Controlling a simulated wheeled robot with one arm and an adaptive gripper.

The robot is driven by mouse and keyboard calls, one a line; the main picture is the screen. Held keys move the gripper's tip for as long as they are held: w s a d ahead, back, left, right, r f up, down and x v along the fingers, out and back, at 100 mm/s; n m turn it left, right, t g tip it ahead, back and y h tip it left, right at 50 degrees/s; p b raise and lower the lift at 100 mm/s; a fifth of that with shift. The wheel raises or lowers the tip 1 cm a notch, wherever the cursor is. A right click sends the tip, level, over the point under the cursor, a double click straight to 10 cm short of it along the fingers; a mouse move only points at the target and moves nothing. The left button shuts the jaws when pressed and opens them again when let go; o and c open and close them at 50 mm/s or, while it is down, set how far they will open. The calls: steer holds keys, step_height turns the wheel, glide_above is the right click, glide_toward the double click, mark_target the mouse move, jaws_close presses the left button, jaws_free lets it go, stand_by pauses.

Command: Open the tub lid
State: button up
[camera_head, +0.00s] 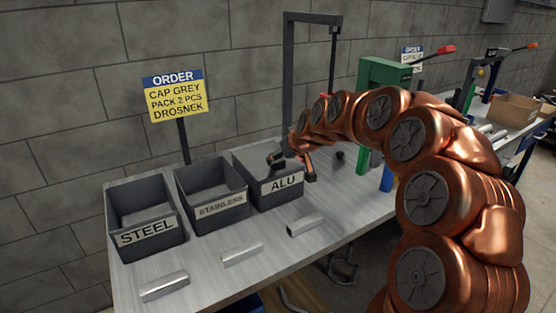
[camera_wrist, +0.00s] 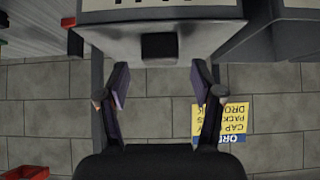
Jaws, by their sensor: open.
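The ALU tub (camera_head: 282,186) stands at the right end of a row of three dark tubs. In the wrist view, which is upside down, its flat grey lid (camera_wrist: 105,40) shows with a square black knob (camera_wrist: 159,46) on it. My gripper (camera_head: 277,160) is at the tub's top, hiding part of it. In the wrist view my gripper (camera_wrist: 159,78) has its fingers apart, with the knob just ahead of the gap between them. I cannot tell whether the fingers touch anything.
The STEEL tub (camera_head: 146,236) and STAINLESS tub (camera_head: 220,207) stand open to the left. Several metal profiles, one of them a near bar (camera_head: 164,286), lie along the front of the table. An order sign (camera_head: 175,97) stands behind. A green press (camera_head: 382,76) is to the right.

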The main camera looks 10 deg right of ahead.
steer(key=shift+x, duration=1.8)
jaws_close()
